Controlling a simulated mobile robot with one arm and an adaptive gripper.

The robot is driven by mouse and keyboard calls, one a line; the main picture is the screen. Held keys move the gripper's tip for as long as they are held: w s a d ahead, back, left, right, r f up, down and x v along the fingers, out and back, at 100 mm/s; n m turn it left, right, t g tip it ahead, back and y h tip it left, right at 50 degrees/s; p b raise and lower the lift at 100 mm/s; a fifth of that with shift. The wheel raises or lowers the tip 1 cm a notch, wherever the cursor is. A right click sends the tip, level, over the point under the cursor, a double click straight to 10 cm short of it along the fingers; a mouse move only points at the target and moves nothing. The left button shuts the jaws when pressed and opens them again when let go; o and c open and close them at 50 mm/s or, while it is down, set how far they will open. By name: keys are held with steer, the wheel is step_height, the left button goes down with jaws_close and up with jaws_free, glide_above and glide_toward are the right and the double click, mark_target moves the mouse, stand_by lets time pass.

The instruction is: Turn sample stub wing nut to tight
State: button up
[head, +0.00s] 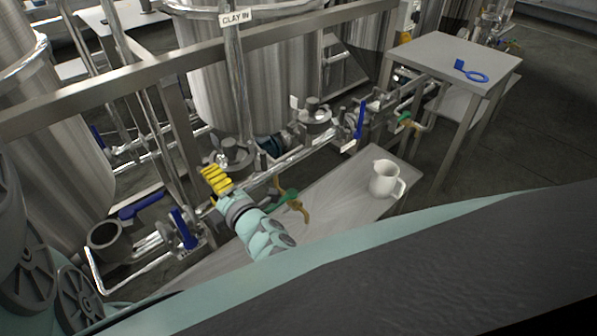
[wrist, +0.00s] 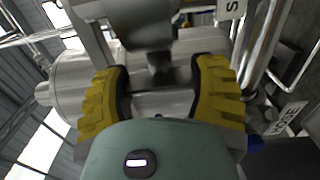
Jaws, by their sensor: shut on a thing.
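My gripper (head: 214,181) has yellow ribbed fingers and reaches into the pipework below the tank marked CLAY IN. In the wrist view, my gripper (wrist: 162,92) has one finger on each side of a grey metal piece, the wing nut (wrist: 160,72), and is shut on it. The fingers hide the nut's sides, and its wings cannot be made out clearly. In the head view the nut is hidden behind the fingers. The sample stub cannot be told apart from the metal around it.
A low steel bench (head: 335,213) carries a white jug (head: 384,179). Blue valve handles (head: 183,228) and a green valve (head: 287,198) stand close around my gripper. A steel table (head: 440,60) at the right holds a blue ring tool (head: 472,73). A rail (head: 120,78) crosses above.

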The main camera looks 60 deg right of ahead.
steer(key=o, duration=1.3)
steer(key=shift+c, duration=0.2)
steer(key=v, duration=1.2)
